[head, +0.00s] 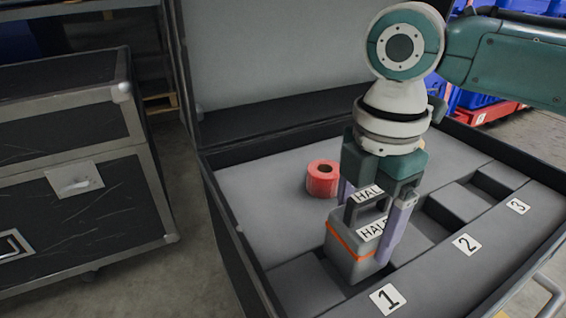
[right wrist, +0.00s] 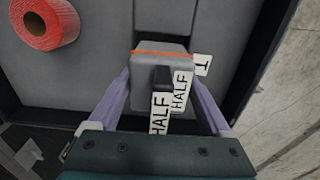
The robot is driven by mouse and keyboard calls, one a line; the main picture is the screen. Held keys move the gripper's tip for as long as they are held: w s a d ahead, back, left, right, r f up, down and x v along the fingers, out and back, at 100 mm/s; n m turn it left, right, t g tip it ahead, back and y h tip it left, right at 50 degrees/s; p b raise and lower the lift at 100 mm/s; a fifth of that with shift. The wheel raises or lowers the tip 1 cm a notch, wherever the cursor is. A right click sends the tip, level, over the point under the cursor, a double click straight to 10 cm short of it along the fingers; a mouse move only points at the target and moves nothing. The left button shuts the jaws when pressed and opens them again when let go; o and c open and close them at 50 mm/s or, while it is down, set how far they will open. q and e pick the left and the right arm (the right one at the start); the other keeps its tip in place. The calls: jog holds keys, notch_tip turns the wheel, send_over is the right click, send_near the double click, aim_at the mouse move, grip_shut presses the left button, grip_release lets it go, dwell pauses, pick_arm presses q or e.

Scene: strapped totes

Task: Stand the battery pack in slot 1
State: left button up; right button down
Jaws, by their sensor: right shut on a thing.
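The battery pack (head: 350,256) is a grey block with an orange band, a dark top handle and "HALF" labels. My right gripper (head: 376,222) is shut on it from above, with a lilac finger on either side. The pack looks upright, over the recess of slot 1 (head: 305,285) beside the "1" label (head: 388,299). I cannot tell whether its base is inside the recess or just above it. In the right wrist view the pack (right wrist: 150,85) sits between the fingers, and part of a label shows just beyond it. My left gripper is not in view.
A red tape roll (head: 322,179) lies on the grey foam, left of my gripper. The "2" (head: 467,244) and "3" (head: 517,206) slots lie to the right. The open case has raised dark walls (head: 232,245). A black flight case (head: 80,170) stands at left.

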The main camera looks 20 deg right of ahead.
notch_tip(320, 180, down, 4)
jog(key=shift+b, duration=1.2)
jog(key=shift+r, duration=0.1)
grip_release()
jog(key=shift+f, duration=0.2)
